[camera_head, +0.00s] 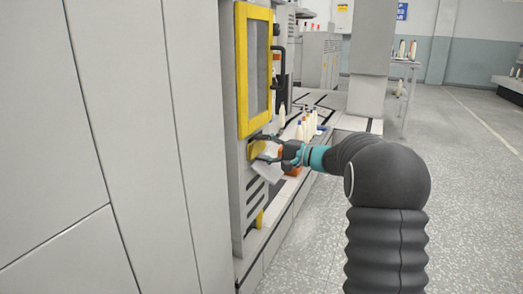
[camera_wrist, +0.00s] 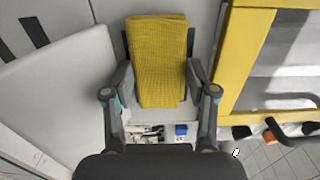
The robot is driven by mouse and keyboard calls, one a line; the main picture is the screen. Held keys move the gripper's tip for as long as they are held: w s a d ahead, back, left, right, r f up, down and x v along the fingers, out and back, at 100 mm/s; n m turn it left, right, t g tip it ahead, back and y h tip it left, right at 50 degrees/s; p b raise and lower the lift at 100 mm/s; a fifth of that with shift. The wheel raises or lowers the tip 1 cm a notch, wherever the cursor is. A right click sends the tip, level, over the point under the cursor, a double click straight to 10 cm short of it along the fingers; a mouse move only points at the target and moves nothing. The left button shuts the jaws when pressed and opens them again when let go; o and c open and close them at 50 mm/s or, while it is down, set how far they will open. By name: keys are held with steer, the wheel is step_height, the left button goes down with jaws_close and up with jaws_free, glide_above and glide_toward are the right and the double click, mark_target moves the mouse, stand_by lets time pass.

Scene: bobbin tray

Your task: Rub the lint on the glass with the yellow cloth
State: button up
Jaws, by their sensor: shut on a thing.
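The yellow cloth (camera_wrist: 158,60) is between the two fingers of my gripper (camera_wrist: 159,75) in the wrist view, and the gripper is shut on it. In the head view, the cloth (camera_head: 257,148) shows small at the machine's front, just below the yellow-framed door, with my gripper (camera_head: 266,149) around it. The door's glass (camera_head: 258,68) is upright and grey inside its yellow frame (camera_head: 242,75). In the wrist view, the frame (camera_wrist: 240,60) and pale glass (camera_wrist: 290,62) lie right of the cloth, apart from it. I cannot make out the lint.
A dark handle (camera_head: 279,70) sticks out from the door's right side. Several bobbins (camera_head: 308,125) stand on a ledge just beyond my gripper. A large grey panel (camera_head: 110,130) fills the left. The speckled floor (camera_head: 460,200) to the right is open.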

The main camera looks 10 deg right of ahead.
mark_target(256, 153)
steer(key=shift+w+d+p, duration=0.15)
steer(key=shift+w+d, duration=0.45)
steer(key=shift+w, duration=0.25)
steer(key=shift+w+d+p, duration=0.15)
steer(key=shift+w+d, duration=0.4)
steer(key=shift+w, duration=0.25)
steer(key=shift+w+d+p, duration=0.15)
steer(key=shift+w+d, duration=0.45)
steer(key=shift+w, duration=0.25)
steer(key=shift+f, duration=0.15)
steer(key=shift+a+b, duration=0.1)
steer(key=shift+b, duration=0.25)
steer(key=shift+s+a+b, duration=0.55)
steer(key=shift+s+b, duration=0.2)
steer(key=shift+b, duration=0.25)
steer(key=shift+s+a, duration=0.5)
steer(key=shift+s, duration=0.2)
steer(key=shift+s+a, duration=0.4)
steer(key=shift+s, duration=0.25)
steer(key=shift+s+a, duration=0.35)
steer(key=shift+s, duration=0.25)
steer(key=shift+s+a, duration=1.05)
steer(key=shift+s, duration=0.2)
steer(key=shift+d, duration=0.1)
